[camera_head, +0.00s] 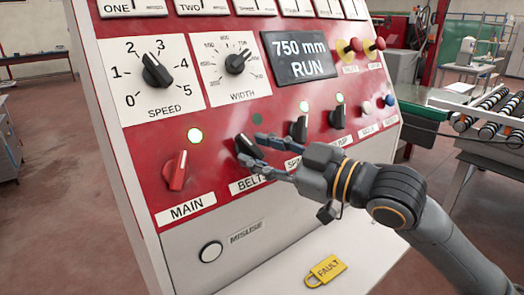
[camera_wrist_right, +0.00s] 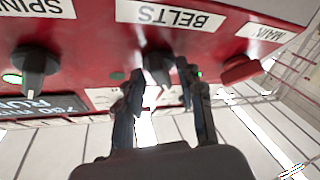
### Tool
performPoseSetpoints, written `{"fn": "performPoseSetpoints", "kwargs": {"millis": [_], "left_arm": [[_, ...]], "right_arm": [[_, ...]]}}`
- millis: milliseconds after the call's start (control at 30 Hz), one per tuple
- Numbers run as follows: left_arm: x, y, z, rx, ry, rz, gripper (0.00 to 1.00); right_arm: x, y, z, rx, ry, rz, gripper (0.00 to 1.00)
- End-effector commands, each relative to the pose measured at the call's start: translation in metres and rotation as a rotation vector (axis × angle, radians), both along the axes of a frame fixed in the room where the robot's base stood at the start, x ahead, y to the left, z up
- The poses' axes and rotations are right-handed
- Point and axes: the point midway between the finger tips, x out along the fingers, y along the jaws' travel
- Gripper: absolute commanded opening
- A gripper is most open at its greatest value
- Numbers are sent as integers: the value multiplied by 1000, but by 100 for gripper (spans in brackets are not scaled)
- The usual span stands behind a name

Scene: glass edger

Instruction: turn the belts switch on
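The black belts switch (camera_head: 243,146) is a rotary knob above the BELTS label (camera_head: 245,185) on the red panel. Its lamp (camera_head: 257,119) is dark green and looks unlit. The knob's top leans to the left in the head view. My right gripper (camera_head: 252,149) is at the knob, its fingers partly covering it. In the right wrist view, the knob (camera_wrist_right: 158,68) lies between the two spread fingers (camera_wrist_right: 161,72), with a small gap on the right side; contact on the left side is unclear. My left gripper is not in view.
The red main switch (camera_head: 176,171) is left of the belts switch, under a lit lamp (camera_head: 195,135). The spindle knob (camera_head: 299,129) and pump knob (camera_head: 338,117) are close on the right, with lit lamps.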

Motion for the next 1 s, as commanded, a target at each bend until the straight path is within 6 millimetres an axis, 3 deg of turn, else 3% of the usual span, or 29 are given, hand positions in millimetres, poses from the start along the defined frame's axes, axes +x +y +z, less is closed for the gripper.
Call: {"fn": "performPoseSetpoints", "kwargs": {"millis": [33, 167, 200, 633, 1000], "left_arm": [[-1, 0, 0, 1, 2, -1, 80], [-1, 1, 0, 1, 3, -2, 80], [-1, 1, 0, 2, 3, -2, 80], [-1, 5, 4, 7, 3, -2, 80], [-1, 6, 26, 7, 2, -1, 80]], "right_arm": [[0, 0, 0, 0, 0, 0, 28], [0, 0, 0, 0, 0, 0, 1], [0, 0, 0, 0, 0, 0, 0], [-2, 1, 0, 40, 30, -24, 0], [-5, 5, 2, 237, 174, -156, 0]]}}
